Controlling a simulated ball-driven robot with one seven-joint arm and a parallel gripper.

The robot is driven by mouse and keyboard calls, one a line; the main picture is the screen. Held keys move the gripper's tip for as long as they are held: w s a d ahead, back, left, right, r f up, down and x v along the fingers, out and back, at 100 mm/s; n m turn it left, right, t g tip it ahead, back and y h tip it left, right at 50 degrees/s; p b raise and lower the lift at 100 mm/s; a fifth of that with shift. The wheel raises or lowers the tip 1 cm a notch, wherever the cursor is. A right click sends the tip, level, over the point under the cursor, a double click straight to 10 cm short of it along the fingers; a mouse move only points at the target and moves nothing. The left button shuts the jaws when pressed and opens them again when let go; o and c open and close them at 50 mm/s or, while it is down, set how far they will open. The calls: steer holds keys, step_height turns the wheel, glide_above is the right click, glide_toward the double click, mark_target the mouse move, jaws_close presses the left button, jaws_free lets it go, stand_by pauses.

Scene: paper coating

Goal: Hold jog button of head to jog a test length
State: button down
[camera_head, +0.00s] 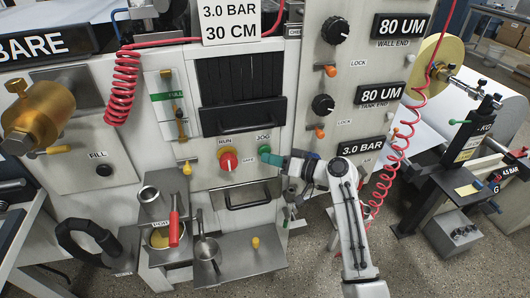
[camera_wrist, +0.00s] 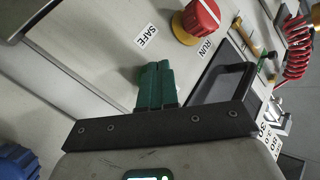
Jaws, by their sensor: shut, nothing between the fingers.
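The green jog button (camera_head: 264,150) sits on the pale front panel of the coating head (camera_head: 212,178), below the JOG label. My gripper (camera_head: 271,158) is shut and empty, with its teal fingertips at the lower right edge of the button. They look to be touching or almost touching it; I cannot tell which. In the wrist view my gripper (camera_wrist: 155,68) shows as two green fingers side by side, pointing at the panel. The jog button is not visible there, perhaps hidden by the fingers. I cannot tell whether the button is pressed in.
A red knob on a yellow base (camera_head: 228,161), labelled RUN and SAFE, is left of the button; it also shows in the wrist view (camera_wrist: 197,20). A drawer handle (camera_head: 249,200) is below. A shelf with a ladle (camera_head: 205,248) juts out lower left. Red coiled hose (camera_head: 388,165) hangs right.

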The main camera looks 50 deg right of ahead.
steer(key=shift+w+d, duration=0.2)
steer(key=shift+w, duration=0.1)
stand_by(2.5)
stand_by(2.0)
steer(key=shift+s+a, duration=0.5)
steer(key=shift+s, duration=0.25)
steer(key=s+a, duration=0.1)
steer(key=s, duration=0.1)
steer(key=s+a+p, duration=0.1)
steer(key=s, duration=0.1)
steer(key=shift+a, duration=0.4)
stand_by(0.7)
